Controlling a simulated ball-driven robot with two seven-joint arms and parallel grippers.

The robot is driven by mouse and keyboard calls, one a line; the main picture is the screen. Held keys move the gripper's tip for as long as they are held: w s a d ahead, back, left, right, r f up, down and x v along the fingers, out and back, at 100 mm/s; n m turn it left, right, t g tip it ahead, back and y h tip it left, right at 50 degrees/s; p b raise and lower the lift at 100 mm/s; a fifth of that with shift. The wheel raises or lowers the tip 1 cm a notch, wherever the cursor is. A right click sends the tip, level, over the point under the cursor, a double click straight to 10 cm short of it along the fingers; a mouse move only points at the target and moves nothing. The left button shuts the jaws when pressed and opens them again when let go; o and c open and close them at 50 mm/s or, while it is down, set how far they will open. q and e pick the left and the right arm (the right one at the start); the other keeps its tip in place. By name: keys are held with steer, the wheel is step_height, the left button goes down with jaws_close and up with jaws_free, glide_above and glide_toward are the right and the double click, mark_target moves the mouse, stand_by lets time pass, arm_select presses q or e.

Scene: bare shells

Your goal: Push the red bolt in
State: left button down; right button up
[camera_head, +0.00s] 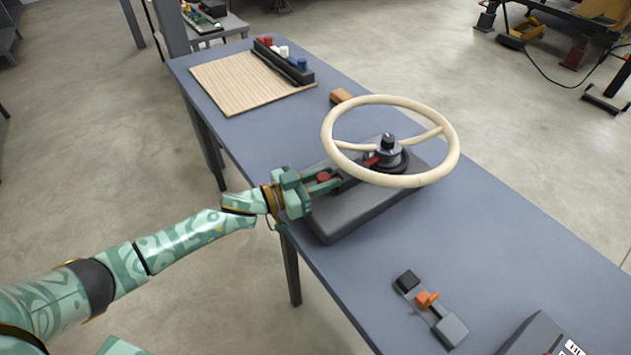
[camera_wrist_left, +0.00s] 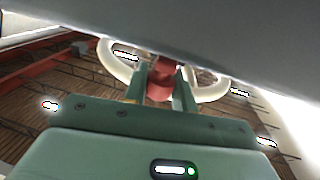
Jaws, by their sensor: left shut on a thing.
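The red bolt (camera_head: 323,177) sits at the near left side of a dark grey base (camera_head: 345,215) that carries a cream steering wheel (camera_head: 447,165). Its red end also shows in the left wrist view (camera_wrist_left: 160,84). A red part (camera_head: 371,161) shows under the wheel beside the black hub (camera_head: 388,142). My left gripper (camera_head: 326,181) is shut on the red bolt, with one finger on each side of it. The fingers partly hide the bolt. My right gripper is in neither view.
A wooden board (camera_head: 235,85) and a dark rack with coloured blocks (camera_head: 284,62) are at the far left end of the blue-grey table (camera_head: 520,235). A small wooden block (camera_head: 340,96) lies behind the wheel. A device with an orange lever (camera_head: 427,299) is at the front right.

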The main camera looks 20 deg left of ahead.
arm_select(q)
steer(key=shift+r, duration=0.1)
steer(key=c, duration=1.3)
jaws_free()
steer(key=shift+o, duration=0.7)
steer(key=shift+w+d, duration=0.1)
steer(key=shift+w, duration=0.1)
steer(key=shift+s, duration=0.1)
steer(key=p+v, duration=0.1)
steer(key=v, duration=1.5)
steer(key=shift+p, duration=0.4)
